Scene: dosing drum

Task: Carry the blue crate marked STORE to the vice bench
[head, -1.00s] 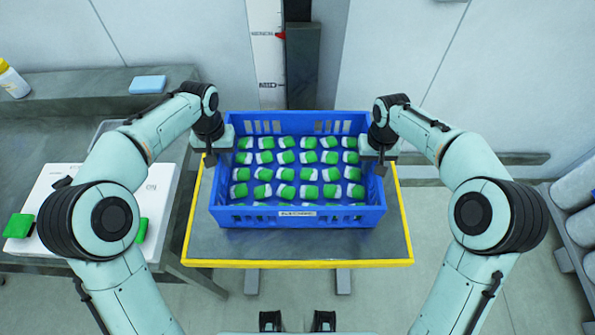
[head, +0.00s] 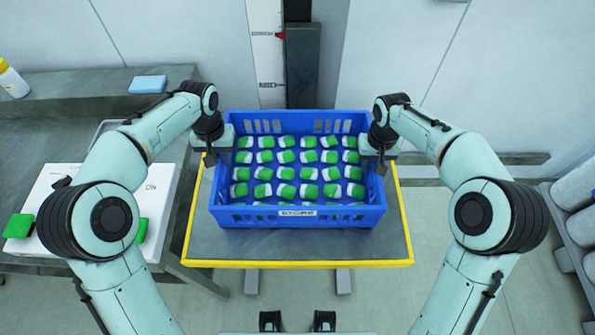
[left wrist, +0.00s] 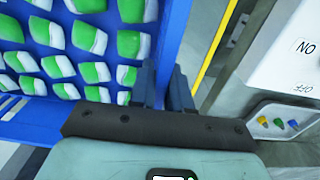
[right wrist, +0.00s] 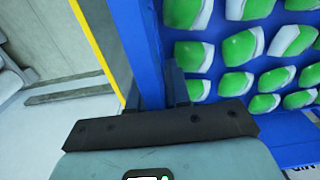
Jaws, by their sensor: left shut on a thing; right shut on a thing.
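The blue crate (head: 297,220) holds rows of green-and-white packs and bears a white label on its near wall that reads STORE. It is on or just above a grey platform with a yellow edge (head: 300,263); I cannot tell if it touches. My left gripper (head: 224,152) is shut on the crate's left wall, which also shows in the left wrist view (left wrist: 172,40). My right gripper (head: 376,160) is shut on the right wall, seen in the right wrist view (right wrist: 137,40). The fingertips are partly hidden by the walls. I cannot identify a vice bench.
A grey bench (head: 50,118) at the left bears a blue block (head: 148,84), a yellow-capped bottle (head: 12,80) and a white panel (head: 60,190) with green pieces. A dark post with a scale (head: 267,60) stands behind the crate. Grey cylinders (head: 575,195) are at the right. Floor shows at the front right.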

